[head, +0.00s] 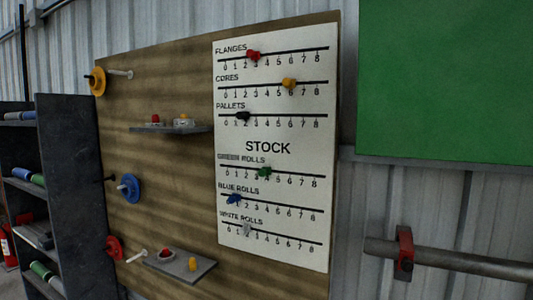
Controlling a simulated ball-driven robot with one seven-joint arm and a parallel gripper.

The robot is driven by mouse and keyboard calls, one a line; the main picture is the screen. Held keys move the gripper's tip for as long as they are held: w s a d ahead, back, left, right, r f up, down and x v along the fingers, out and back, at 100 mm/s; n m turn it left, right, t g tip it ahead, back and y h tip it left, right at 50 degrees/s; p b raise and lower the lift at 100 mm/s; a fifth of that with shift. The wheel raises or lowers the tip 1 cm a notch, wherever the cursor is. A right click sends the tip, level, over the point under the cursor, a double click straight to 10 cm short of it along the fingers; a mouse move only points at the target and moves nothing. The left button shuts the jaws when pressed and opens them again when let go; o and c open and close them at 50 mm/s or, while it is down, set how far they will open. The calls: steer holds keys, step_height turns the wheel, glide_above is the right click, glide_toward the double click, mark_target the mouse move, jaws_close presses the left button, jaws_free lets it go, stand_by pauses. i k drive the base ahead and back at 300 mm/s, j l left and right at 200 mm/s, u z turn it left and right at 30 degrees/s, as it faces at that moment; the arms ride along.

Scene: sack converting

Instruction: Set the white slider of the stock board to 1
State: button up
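The stock board (300,150) is a white panel with several printed scales from 0 to 8, fixed on a brown wooden backing. The white slider (247,229) sits on the bottom scale, labelled WHITE ROLLS, at about the 2 mark. It is pale and blends with the panel, so its exact outline is hard to tell. My gripper is not in view, and nothing touches the slider.
Other sliders are red (253,55), yellow (289,83), black (243,116), green (264,172) and blue (235,198). Small shelves (172,129) and pegs stick out left of the board. A grey rail (455,260) with a red bracket (404,254) projects at lower right.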

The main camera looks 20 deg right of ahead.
mark_target(245, 228)
steer(key=i+j+u, duration=0.1)
steer(key=i+j, duration=0.3)
steer(key=j, duration=0.15)
steer(key=i+j+u, duration=0.15)
steer(key=i, duration=0.45)
